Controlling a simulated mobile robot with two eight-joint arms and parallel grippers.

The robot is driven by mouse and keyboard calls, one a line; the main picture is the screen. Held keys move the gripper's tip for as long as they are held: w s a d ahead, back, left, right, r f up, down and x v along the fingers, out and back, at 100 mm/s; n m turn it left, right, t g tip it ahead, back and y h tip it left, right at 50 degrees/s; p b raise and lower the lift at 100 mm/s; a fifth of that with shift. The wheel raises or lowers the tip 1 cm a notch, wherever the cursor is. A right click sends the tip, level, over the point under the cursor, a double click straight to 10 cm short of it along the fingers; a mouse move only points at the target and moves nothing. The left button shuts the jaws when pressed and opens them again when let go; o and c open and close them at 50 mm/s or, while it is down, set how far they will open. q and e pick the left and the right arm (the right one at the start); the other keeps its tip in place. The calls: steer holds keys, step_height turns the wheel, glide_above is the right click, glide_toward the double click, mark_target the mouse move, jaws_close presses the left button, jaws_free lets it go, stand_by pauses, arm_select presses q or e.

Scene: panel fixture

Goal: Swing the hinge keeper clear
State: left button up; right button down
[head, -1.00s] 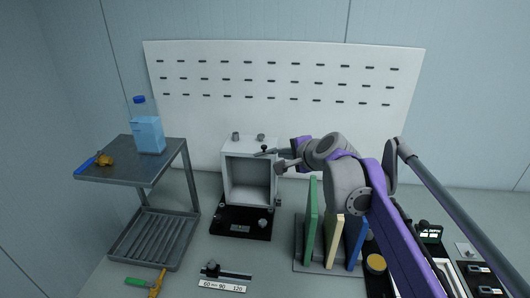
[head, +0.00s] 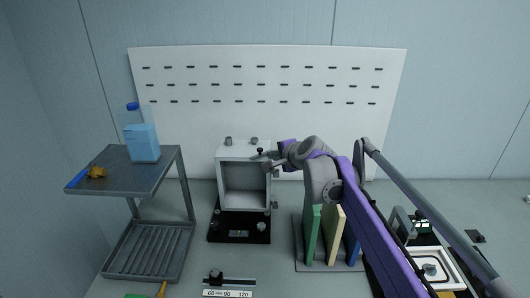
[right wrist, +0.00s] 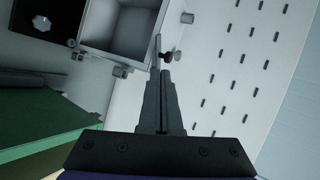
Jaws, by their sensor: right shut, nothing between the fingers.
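The white box-shaped panel fixture (head: 219,185) stands upright with its open front facing me; it also shows in the right wrist view (right wrist: 137,30). A small black knob (head: 260,151) sits at its upper right. In the right wrist view a thin grey bar (right wrist: 158,46), which looks like the keeper, stands by the box edge beside a dark knob (right wrist: 166,64). My right gripper (head: 265,162) is shut and empty at the box's upper right; its tips (right wrist: 164,76) are close to the bar. I cannot tell whether they touch. My left gripper is out of view.
A grey cart (head: 128,180) with a blue bottle (head: 142,143) stands at left. A rack holds upright green (head: 312,236), cream and blue panels below my right arm. A white slotted board (head: 200,125) rises behind. A black-and-white scale (head: 228,292) lies in front.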

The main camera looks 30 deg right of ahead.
mark_target(258, 150)
steer(key=x, duration=0.4)
steer(key=r+x, duration=0.1)
steer(key=x, duration=0.1)
steer(key=shift+w, duration=0.25)
steer(key=shift+w+a+r+p, duration=0.15)
steer(key=shift+w+a+p, duration=0.05)
steer(key=shift+w+p, duration=0.45)
steer(key=shift+s, duration=0.1)
